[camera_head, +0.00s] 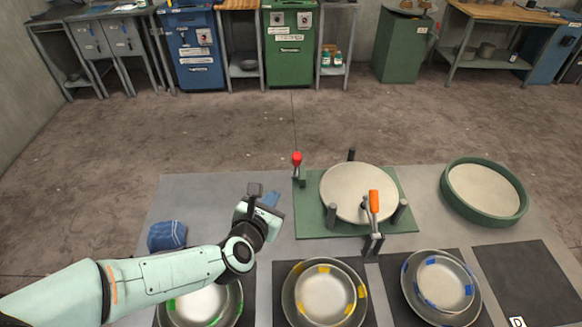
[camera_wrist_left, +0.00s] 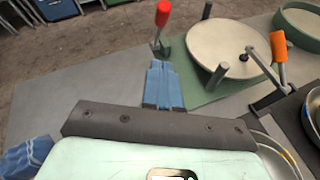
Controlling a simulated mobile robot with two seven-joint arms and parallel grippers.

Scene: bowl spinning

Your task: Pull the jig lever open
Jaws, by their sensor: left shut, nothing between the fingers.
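The jig is a green base plate (camera_head: 309,215) with a round pale disc (camera_head: 358,188) on it and dark posts around the disc. A lever with a red handle (camera_head: 297,160) stands upright at its back left corner. A lever with an orange handle (camera_head: 375,201) is at the front, its handle tilted up by the disc's front edge. In the left wrist view the red handle (camera_wrist_left: 162,14) is just beyond my fingertips and the orange handle (camera_wrist_left: 278,46) is to the right. My left gripper (camera_head: 270,199) has blue fingers, shut and empty, left of the plate. My right gripper is out of view.
A green-rimmed round tray (camera_head: 448,198) lies right of the jig. Metal bowls with green, yellow (camera_head: 324,292) and blue marks (camera_head: 440,284) sit along the front on dark mats. A folded blue cloth (camera_head: 167,235) lies left. The grey table (camera_head: 195,190) is clear behind my wrist.

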